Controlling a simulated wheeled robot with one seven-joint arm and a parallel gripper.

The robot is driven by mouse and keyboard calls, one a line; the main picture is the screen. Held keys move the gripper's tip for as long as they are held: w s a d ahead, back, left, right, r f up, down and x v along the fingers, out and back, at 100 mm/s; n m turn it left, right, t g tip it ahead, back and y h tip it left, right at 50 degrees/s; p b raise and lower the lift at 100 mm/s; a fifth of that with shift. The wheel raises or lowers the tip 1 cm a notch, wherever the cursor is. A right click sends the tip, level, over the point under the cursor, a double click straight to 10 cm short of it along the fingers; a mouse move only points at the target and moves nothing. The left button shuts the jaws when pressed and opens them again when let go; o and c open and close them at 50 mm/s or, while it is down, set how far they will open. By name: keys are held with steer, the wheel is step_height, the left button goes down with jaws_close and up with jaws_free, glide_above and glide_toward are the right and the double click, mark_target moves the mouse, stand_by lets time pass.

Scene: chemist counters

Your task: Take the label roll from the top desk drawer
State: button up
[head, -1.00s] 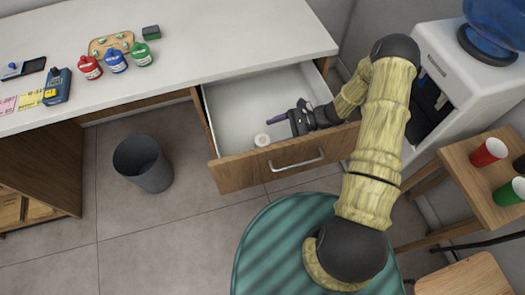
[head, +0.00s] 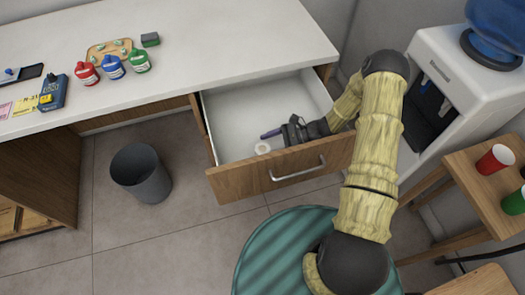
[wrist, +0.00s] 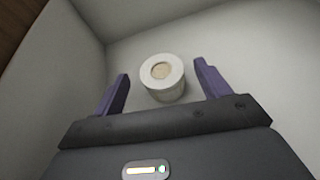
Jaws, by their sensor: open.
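The white label roll (head: 262,148) stands on its end in the open top desk drawer (head: 235,110), near the drawer's front. In the wrist view the label roll (wrist: 163,78) shows its round top with a tan core, close to a drawer corner. My gripper (head: 266,141) is inside the drawer, reaching in from the right. In the wrist view my gripper (wrist: 160,85) is open, with one purple finger on each side of the roll and gaps between. The roll appears untouched.
The drawer's wooden front (head: 285,170) with its handle stands under my arm. The white desk top (head: 215,45) holds several bottles at the left. A grey bin (head: 141,173) stands on the floor. A water cooler (head: 445,95) and a small table (head: 480,180) with cups are at the right.

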mark_target(259, 149)
steer(key=shift+x, duration=2.65)
steer(key=shift+w+f, duration=0.1)
steer(key=shift+d, duration=0.1)
steer(key=c, duration=1.1)
steer(key=shift+r, duration=0.45)
step_height(259, 149, up, 9)
steer(key=shift+r+p, duration=0.1)
steer(key=shift+p, duration=0.35)
